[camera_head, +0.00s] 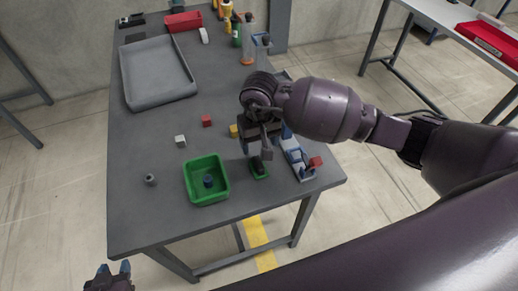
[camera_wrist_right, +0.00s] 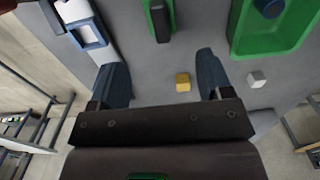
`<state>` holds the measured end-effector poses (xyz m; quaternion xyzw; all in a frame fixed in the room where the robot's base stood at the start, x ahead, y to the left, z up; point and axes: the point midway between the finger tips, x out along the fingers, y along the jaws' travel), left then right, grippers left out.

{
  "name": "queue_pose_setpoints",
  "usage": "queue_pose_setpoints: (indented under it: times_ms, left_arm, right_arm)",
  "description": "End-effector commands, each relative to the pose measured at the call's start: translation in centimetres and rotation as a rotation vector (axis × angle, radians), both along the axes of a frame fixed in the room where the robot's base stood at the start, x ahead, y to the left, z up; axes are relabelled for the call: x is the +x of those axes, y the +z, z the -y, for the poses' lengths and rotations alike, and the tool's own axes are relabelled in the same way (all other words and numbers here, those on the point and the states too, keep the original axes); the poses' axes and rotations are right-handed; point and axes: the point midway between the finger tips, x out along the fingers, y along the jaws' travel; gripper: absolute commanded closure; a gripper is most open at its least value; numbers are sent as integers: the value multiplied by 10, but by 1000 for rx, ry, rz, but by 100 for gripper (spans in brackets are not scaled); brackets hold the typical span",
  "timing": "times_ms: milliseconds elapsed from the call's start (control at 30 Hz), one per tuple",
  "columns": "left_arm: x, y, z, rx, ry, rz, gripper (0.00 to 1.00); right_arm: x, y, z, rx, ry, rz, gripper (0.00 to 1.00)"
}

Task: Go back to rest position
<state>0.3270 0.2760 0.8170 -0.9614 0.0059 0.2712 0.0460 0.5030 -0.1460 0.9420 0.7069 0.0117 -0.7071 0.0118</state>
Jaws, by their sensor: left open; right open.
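My right gripper (camera_head: 265,143) is open above the right part of the grey table (camera_head: 150,215). In the right wrist view its two blue-grey fingers (camera_wrist_right: 160,72) stand apart with nothing between the tips. My left gripper (camera_head: 112,272) shows only partly at the bottom left edge, low in front of the table, with its blue fingertips apart and nothing seen between them.
A green bin (camera_head: 193,197) holds a dark blue round piece (camera_head: 208,181). A small green holder with a dark piece (camera_head: 259,168) and a blue-white fixture (camera_head: 295,155) lie near my right gripper. Red (camera_head: 207,121), white (camera_head: 180,140) and yellow (camera_wrist_right: 183,82) cubes lie loose. A grey tray (camera_head: 157,72) stands behind.

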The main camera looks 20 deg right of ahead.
Motion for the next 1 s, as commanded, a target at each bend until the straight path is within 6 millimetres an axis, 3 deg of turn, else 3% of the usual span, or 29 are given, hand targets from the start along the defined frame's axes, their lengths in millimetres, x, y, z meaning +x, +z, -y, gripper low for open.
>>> queue_pose_setpoints:
  times_ms: [667, 767, 867, 1000]
  left_arm:
    - [-1, -1, 0, 0, 0, -2, 57]
    - [-2, -1, 0, 0, 0, -3, 57]
    - [-2, -1, 0, 1, 1, -3, 57]
    - [-2, -1, 0, 1, 1, -3, 57]
  right_arm:
    - [-2, 5, -3, 16, -4, -3, 28]
    - [-9, 2, -17, 98, -36, -17, 28]
    - [-24, 1, -46, 271, -112, -56, 28]
    - [-49, 17, -96, 600, -294, -163, 28]
